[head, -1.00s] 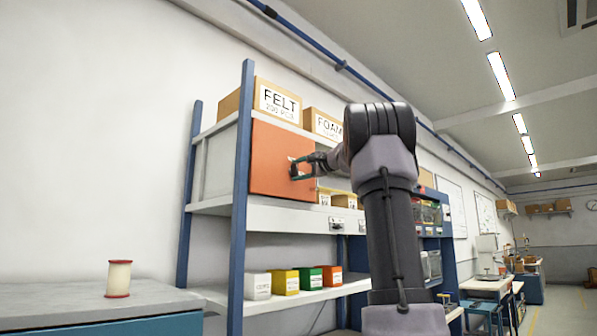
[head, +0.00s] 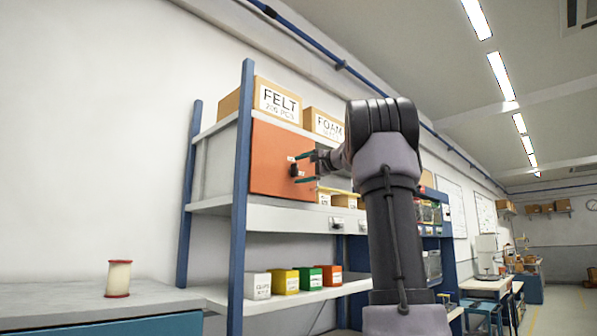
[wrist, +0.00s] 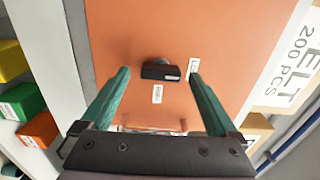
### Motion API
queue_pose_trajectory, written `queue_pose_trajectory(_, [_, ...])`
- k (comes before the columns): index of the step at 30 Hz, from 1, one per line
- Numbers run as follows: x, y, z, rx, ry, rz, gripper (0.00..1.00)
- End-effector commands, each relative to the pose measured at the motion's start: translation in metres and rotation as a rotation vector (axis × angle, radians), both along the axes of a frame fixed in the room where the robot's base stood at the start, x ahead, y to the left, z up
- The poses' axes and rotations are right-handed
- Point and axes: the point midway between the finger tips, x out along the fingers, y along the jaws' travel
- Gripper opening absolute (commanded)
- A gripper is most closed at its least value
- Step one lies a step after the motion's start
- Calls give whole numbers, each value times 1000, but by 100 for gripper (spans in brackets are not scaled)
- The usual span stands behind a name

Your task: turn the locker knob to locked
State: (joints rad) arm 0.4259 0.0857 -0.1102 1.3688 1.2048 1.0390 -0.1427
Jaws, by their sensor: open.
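The orange locker door (head: 270,160) is on the shelf's middle level, beneath the FELT box. Its dark knob (head: 294,170) is near the door's right edge. In the wrist view the knob (wrist: 161,70) is a black bar lying across the picture, with one small white label (wrist: 194,67) at its right and another (wrist: 157,94) below it. My gripper (head: 306,168) is open in front of the door. In the wrist view its green fingers (wrist: 160,80) stand wide on either side of the knob, apart from it. The labels' print is too small to read.
Boxes marked FELT (head: 276,101) and FOAM (head: 323,125) stand above the door. Small coloured bins (head: 285,280) sit on the lower shelf. A blue shelf post (head: 241,190) stands left of the door. A spool (head: 118,278) stands on the cabinet at left.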

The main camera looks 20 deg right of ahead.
Motion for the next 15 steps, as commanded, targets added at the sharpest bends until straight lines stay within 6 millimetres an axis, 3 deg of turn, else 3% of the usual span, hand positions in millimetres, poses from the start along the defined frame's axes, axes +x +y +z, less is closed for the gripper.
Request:
queue_pose_trajectory(9, [-61, -22, 0, 1, -1, -3, 95])
queue_pose_trajectory(15, [-83, -30, 0, 0, 0, 0, 95])
